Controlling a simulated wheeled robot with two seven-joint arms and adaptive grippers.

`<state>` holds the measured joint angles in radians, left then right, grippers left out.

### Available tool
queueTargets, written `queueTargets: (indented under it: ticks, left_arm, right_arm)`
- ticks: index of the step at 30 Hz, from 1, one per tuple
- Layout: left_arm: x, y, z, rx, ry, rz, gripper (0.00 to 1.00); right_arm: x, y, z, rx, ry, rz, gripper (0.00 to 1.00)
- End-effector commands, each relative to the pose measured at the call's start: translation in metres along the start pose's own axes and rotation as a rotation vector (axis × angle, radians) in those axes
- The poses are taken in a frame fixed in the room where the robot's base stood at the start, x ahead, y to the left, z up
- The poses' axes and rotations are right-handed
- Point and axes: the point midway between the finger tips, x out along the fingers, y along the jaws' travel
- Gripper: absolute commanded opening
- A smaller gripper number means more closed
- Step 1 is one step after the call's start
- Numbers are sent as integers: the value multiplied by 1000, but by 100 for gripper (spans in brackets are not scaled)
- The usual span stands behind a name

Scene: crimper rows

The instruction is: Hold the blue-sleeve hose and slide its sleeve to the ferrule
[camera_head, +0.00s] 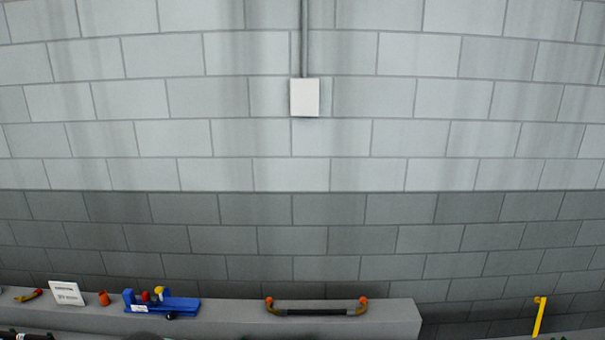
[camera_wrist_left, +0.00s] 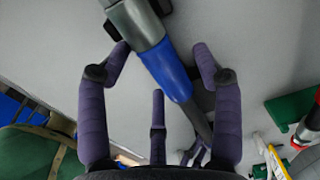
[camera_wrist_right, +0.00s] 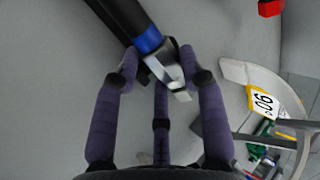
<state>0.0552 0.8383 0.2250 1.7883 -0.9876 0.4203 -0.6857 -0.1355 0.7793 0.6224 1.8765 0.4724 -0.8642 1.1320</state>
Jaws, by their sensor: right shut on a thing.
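In the left wrist view, the blue sleeve (camera_wrist_left: 168,70) sits on a dark hose (camera_wrist_left: 201,126), against a grey cylindrical part (camera_wrist_left: 137,24). My left gripper (camera_wrist_left: 162,52) has its fingers spread on either side of the sleeve, with visible gaps. In the right wrist view, a blue band (camera_wrist_right: 148,40) shows on the dark hose (camera_wrist_right: 116,18), beside a shiny silver piece (camera_wrist_right: 165,70) that may be the ferrule. My right gripper (camera_wrist_right: 158,60) is shut on the hose near the silver piece. The head view shows neither gripper clearly.
In the head view, a grey ledge (camera_head: 235,316) along the wall carries a blue fixture (camera_head: 178,305), a white sign (camera_head: 67,293), an orange cup (camera_head: 104,298) and a dark bar with orange ends (camera_head: 318,308). A yellow upright piece (camera_head: 539,315) stands right.

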Motion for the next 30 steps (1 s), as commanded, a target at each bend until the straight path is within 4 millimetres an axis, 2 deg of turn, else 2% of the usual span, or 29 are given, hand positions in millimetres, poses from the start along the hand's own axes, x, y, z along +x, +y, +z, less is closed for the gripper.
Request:
queueTargets:
  ticks: [1, 8, 13, 24, 30]
  left_arm:
    - [0, 0, 1, 0, -1, 0, 69]
    - [0, 0, 0, 0, -1, 1, 69]
    - [-11, -1, 1, 0, -2, -2, 69]
    - [-80, -1, 0, -1, 0, -4, 69]
    - [-108, 0, 1, -1, -1, -2, 69]
  right_arm:
    - [0, 8, 0, -2, 0, 17, 2]
    - [0, 8, 0, -2, 0, 17, 2]
    - [0, 8, 0, -2, 0, 17, 2]
    - [0, 8, 0, -3, -1, 17, 2]
    - [0, 8, 0, -3, -1, 17, 2]
